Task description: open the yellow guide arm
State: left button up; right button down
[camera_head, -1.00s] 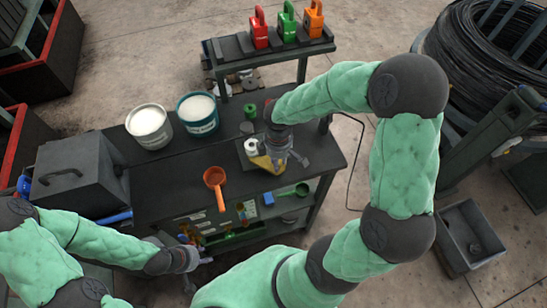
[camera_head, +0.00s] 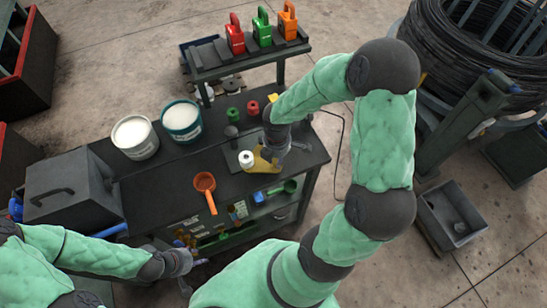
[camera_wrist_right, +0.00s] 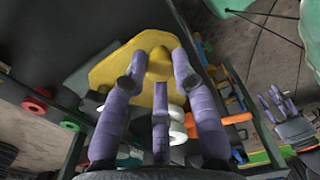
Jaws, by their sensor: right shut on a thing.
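The yellow guide arm (camera_head: 262,164) is on a dark plate on the bench, just right of the white drum (camera_head: 246,159). In the right wrist view the guide arm (camera_wrist_right: 115,68) is a broad yellow plate with a raised knob. My right gripper (camera_head: 277,158) is shut on that knob, its purple fingers around it in the right wrist view (camera_wrist_right: 160,70). The right gripper hides part of the guide arm in the head view. The white drum (camera_wrist_right: 178,125) shows behind the fingers. My left gripper (camera_head: 190,268) is open and empty at the bench's front, apart from the guide arm.
An orange ladle-like tool (camera_head: 205,184) lies left of the drum. Two buckets (camera_head: 134,137) (camera_head: 182,119) and a dark box (camera_head: 70,190) stand further left. Green (camera_head: 232,114) and red (camera_head: 253,107) spools are behind. A rack (camera_head: 240,60) holds red, green and orange blocks.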

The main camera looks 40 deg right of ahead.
jog(key=shift+d+n, duration=0.35)
jog(key=shift+n, duration=0.05)
dwell(0.4)
jog(key=c, duration=1)
grip_release()
notch_tip(320, 180, up, 12)
jog(key=shift+r, duration=0.1)
jog(key=shift+s, duration=0.1)
